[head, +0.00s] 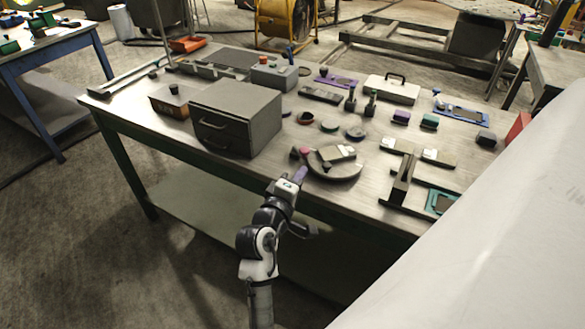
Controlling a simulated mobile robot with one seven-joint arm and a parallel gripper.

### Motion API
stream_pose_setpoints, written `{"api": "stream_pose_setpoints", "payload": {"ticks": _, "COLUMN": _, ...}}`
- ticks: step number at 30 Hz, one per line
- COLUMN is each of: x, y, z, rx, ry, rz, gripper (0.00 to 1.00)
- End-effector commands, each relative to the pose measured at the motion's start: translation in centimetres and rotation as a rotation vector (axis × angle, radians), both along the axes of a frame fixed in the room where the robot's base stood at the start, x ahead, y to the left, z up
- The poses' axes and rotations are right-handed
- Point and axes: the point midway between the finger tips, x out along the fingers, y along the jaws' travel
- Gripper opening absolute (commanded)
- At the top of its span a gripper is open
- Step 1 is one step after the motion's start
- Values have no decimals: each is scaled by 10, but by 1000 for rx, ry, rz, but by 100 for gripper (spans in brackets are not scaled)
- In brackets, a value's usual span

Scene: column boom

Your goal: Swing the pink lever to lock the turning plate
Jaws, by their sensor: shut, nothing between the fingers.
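The round grey turning plate (338,174) lies near the front edge of the workbench, right of the grey drawer box. A light block-shaped piece (338,153) sits on top of it. The pink lever shows as a small pink knob (304,150) at the plate's left rim, with a dark round part beside it. The rest of the lever is too small to make out. My gripper (301,172), with purple fingertips, is shut and empty at the bench's front edge, just in front of and below the knob in the picture. I cannot tell whether it touches the plate.
The grey drawer box (237,118) stands close on the left. A dark upright bracket (400,180) and flat plates stand to the right. Small round parts (355,132) lie behind the plate. A large pale surface (500,250) fills the lower right.

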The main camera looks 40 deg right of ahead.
Motion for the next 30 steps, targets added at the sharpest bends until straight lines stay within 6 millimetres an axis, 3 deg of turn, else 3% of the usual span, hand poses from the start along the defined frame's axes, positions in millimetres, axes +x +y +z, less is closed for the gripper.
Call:
{"api": "stream_pose_setpoints", "payload": {"ticks": 3, "x": -23, "y": 5, "z": -1, "rx": 0, "ry": 0, "rz": -2, "gripper": 0}}
{"api": "stream_pose_setpoints", "payload": {"ticks": 9, "x": -43, "y": 9, "z": 1, "rx": 0, "ry": 0, "rz": 0, "gripper": 0}}
{"api": "stream_pose_setpoints", "payload": {"ticks": 30, "x": -46, "y": 10, "z": 2, "rx": 0, "ry": -1, "rz": 2, "gripper": 0}}
